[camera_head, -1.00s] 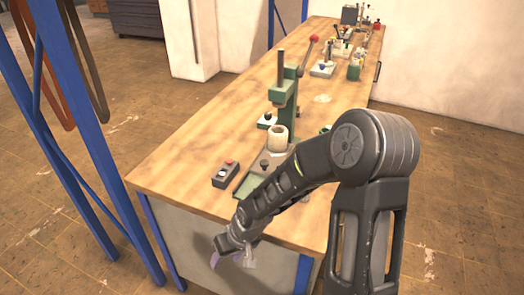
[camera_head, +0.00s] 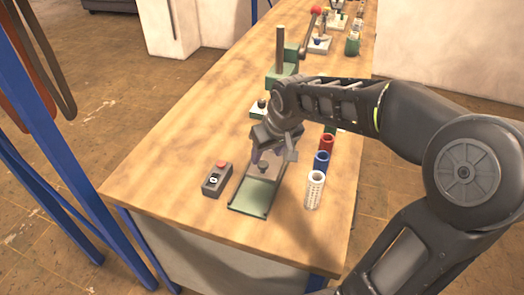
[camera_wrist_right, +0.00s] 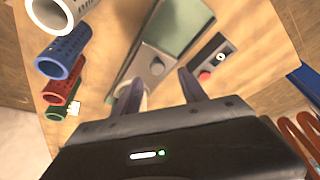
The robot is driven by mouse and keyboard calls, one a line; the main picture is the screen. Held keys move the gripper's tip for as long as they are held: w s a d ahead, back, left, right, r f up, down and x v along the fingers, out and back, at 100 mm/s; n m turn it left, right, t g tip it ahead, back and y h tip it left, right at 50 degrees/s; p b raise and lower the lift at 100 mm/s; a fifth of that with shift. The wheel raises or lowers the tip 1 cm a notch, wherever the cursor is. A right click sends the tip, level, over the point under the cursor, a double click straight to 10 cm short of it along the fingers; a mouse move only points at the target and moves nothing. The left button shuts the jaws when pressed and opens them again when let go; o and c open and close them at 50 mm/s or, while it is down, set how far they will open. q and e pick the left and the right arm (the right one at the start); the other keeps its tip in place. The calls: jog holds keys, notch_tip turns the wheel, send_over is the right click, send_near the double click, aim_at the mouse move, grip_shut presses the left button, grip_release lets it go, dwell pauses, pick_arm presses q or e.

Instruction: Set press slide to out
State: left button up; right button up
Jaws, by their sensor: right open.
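The press slide is a grey plate (camera_head: 268,181) with a dark round knob (camera_head: 263,167), lying on a track with a green front end (camera_head: 254,197). In the wrist view the slide (camera_wrist_right: 138,66), its knob (camera_wrist_right: 157,67) and the green end (camera_wrist_right: 180,22) show ahead of the fingers. My right gripper (camera_head: 268,155) is over the slide near the knob. Its fingers (camera_wrist_right: 160,90) are apart with nothing gripped; contact with the knob cannot be told. The gripper hides the rear of the slide and the press's lower part. The green press column (camera_head: 283,68) stands behind. My left gripper is out of view.
A control box (camera_head: 214,182) with a red button sits left of the slide. White (camera_head: 315,192), blue (camera_head: 321,163) and red (camera_head: 327,143) perforated cylinders stand to the right, with a green one behind. The wooden bench (camera_head: 165,155) is clear at left.

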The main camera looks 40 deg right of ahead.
aim_at(264, 164)
jog(key=x, duration=0.7)
jog(key=shift+w+d+p, duration=0.1)
jog(key=shift+d+p, duration=0.2)
jog(key=shift+p, duration=0.05)
jog(key=shift+c, duration=0.4)
grip_shut()
dwell(1.1)
